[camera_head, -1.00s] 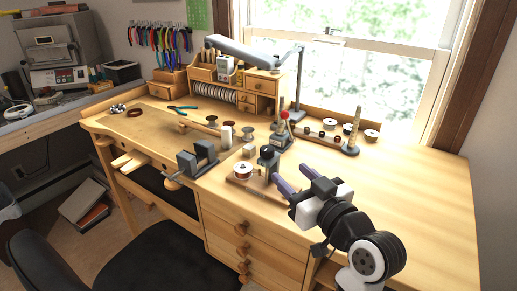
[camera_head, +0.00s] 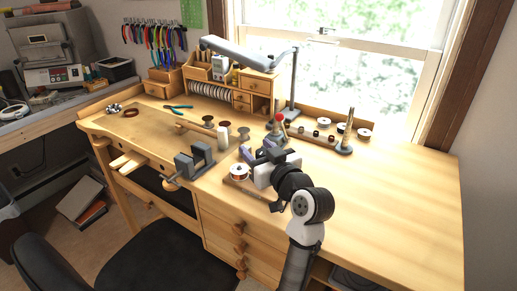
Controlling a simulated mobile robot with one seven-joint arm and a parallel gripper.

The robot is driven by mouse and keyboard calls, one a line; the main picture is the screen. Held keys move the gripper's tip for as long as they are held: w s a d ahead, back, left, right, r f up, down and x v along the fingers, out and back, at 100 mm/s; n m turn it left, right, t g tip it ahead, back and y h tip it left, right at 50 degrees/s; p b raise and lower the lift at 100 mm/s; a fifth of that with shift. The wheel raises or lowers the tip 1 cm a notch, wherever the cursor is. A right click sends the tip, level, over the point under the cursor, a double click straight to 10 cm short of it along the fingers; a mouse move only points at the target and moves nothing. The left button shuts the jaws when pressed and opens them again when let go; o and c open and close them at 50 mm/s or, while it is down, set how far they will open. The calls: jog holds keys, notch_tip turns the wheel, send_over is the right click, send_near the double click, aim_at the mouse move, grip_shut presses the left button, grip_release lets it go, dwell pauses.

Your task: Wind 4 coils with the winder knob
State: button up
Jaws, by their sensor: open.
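My gripper (camera_head: 257,149) is over the small winder board (camera_head: 236,188) at the middle of the bench, with its two purple-grey fingers apart. Its body and wrist cover most of the board's right part. Any coils wound are too small to make out.
A red-topped tool (camera_head: 279,118) stands just behind my gripper. A grey vise (camera_head: 194,161) and a white bottle (camera_head: 223,137) stand to the left. A tapered post (camera_head: 346,133) and several small spools stand by the window. The bench's right side is clear.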

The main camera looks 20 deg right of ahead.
jog(key=c, duration=1)
jog(key=shift+m+h, duration=0.3)
jog(key=shift+h, duration=0.2)
